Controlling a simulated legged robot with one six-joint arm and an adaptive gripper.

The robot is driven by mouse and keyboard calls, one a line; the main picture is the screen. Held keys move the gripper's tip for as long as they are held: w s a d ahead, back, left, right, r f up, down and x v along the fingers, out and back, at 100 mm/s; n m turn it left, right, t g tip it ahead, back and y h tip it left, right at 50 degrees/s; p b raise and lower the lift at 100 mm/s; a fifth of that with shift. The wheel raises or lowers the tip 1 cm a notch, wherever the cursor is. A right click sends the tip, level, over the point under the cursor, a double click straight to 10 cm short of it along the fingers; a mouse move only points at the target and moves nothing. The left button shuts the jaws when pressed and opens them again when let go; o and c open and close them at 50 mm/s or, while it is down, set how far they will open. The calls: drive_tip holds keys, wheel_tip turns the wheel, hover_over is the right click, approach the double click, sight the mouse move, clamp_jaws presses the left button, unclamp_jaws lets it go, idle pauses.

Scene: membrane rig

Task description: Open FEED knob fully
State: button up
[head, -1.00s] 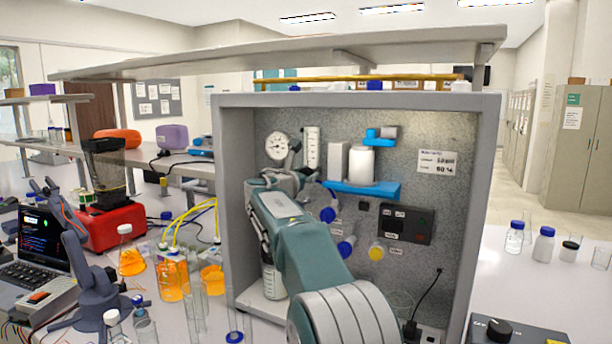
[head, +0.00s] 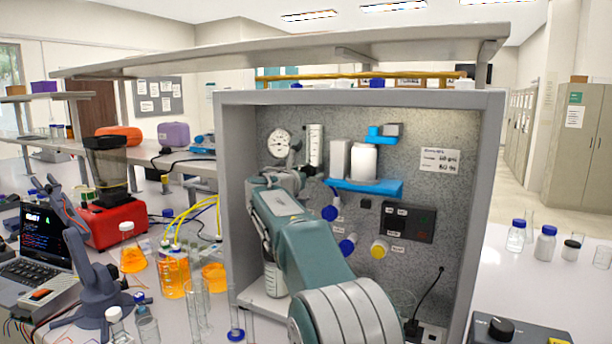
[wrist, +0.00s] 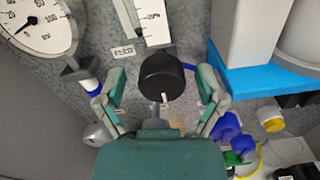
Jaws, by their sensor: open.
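A round black knob (wrist: 162,76) with a white pointer mark sits on the panel below the flow tube (wrist: 147,20) in the wrist view. A small label (wrist: 123,51) beside it is too small to read, so I cannot confirm that this is FEED. My gripper (wrist: 161,92) is open, with one finger on each side of the black knob. Gaps show between the fingers and the knob. In the head view my arm reaches into the grey rig (head: 493,200), and its wrist hides the black knob there.
A pressure gauge (head: 279,143) is left of the flow tube. Blue valves (head: 330,213), a yellow valve (head: 379,249) and a black control box (head: 408,222) are lower right. A blue shelf (head: 366,187) holds white canisters. The rig's left wall (head: 232,200) is close to my arm.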

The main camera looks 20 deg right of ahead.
drive_tip(key=v, duration=1.2)
drive_tip(key=shift+f, duration=0.1)
drive_tip(key=s+f+m+g+y, duration=0.25)
drive_tip(key=s+f+m, duration=0.3)
drive_tip(key=s, duration=0.45)
drive_tip(key=s+f+m+g+y, duration=0.2)
drive_tip(key=s+f+m+y, duration=0.25)
drive_tip(key=s+m, duration=0.4)
drive_tip(key=s+a+f+m+y, duration=0.3)
drive_tip(key=s+a+f+m, duration=0.2)
drive_tip(key=s+f, duration=0.2)
drive_tip(key=s+a+f+m+y, duration=0.4)
drive_tip(key=s+a+f, duration=0.1)
drive_tip(key=s, duration=0.7)
drive_tip(key=shift+s+a+f+m+g, duration=0.3)
drive_tip(key=shift+f+m+g, duration=0.15)
drive_tip(key=shift+f, duration=0.45)
